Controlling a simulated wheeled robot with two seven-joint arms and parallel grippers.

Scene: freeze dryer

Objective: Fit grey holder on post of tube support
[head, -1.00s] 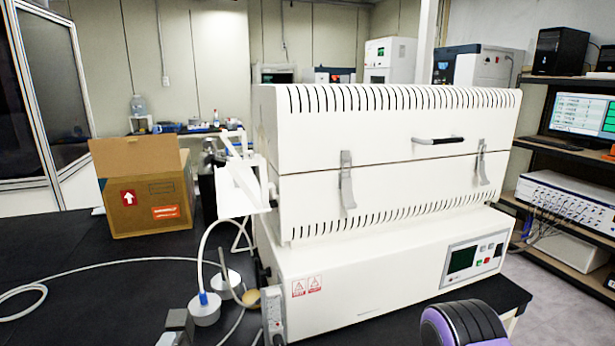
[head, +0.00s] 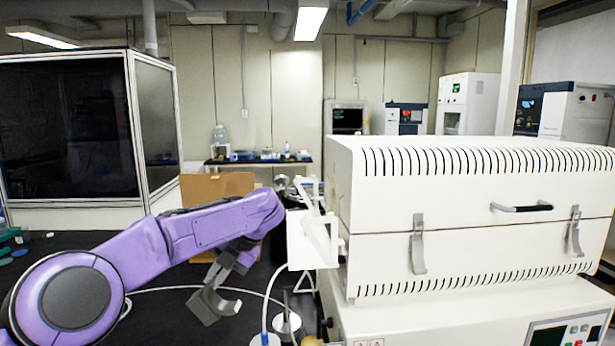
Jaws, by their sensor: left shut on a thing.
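My left gripper (head: 226,272) reaches down from the purple arm at the left and is shut on the grey holder (head: 210,306). The holder is a grey block with a curved, hook-like part. It hangs over the black bench, left of and apart from the stands. A tube support with a round grey base (head: 288,323) and a thin upright post stands to the right, beside the furnace. My right gripper is not in view.
The large white furnace (head: 440,245) fills the right side, with a white bracket (head: 312,245) on its left end. A white hose (head: 172,289) runs across the black bench behind the holder. A cardboard box (head: 217,186) stands behind my left arm.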

